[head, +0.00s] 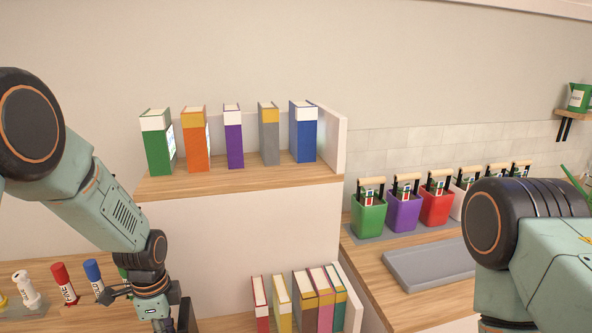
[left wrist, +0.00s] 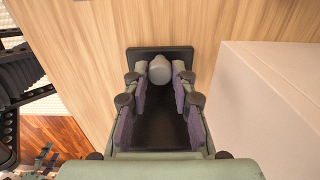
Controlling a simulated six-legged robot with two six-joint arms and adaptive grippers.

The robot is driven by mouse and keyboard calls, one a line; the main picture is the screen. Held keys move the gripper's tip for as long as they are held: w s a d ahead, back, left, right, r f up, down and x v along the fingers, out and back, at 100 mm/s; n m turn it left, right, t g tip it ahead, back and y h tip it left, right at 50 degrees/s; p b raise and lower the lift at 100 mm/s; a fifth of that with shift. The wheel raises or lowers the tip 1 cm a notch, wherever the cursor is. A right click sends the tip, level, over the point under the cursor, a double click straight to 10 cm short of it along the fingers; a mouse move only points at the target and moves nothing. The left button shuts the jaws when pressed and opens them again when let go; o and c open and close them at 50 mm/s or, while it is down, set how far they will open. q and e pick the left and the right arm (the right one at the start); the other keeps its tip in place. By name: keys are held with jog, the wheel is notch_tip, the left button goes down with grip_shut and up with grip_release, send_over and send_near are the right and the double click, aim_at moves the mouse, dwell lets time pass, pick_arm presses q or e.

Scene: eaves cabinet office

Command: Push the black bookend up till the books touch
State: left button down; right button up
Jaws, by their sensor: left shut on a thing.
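The black bookend (left wrist: 133,56) shows in the left wrist view as a dark plate with a grey knob (left wrist: 160,70) standing on the wood. My left gripper (left wrist: 160,76) has its padded fingers around the knob and is shut on it. In the head view a dark piece of the bookend (head: 186,314) shows at the bottom edge beside my left wrist; the fingertips are hidden there. To its right, books stand on the lower wooden surface: a red book (head: 261,303), a yellow book (head: 282,305) and several more, with gaps between the left ones. My right gripper is out of view.
Several spaced books, such as an orange one (head: 196,150), stand on the upper shelf (head: 240,181). Markers (head: 63,283) stand at the lower left. Coloured pots (head: 369,215) and a grey tray (head: 430,265) are on the right counter. A pale wall (left wrist: 262,110) runs close beside my left gripper.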

pick_arm(q)
jog(key=shift+w+d+p, duration=0.15)
jog(key=shift+w+d, duration=0.5)
jog(key=shift+d, duration=1.9)
jog(key=shift+w+d+p, duration=0.15)
jog(key=shift+w+d, duration=0.45)
jog(key=shift+d, duration=1.95)
jog(key=shift+w+d+p, duration=0.15)
jog(key=shift+w+d, duration=0.5)
jog(key=shift+d, duration=1.9)
dwell(0.3)
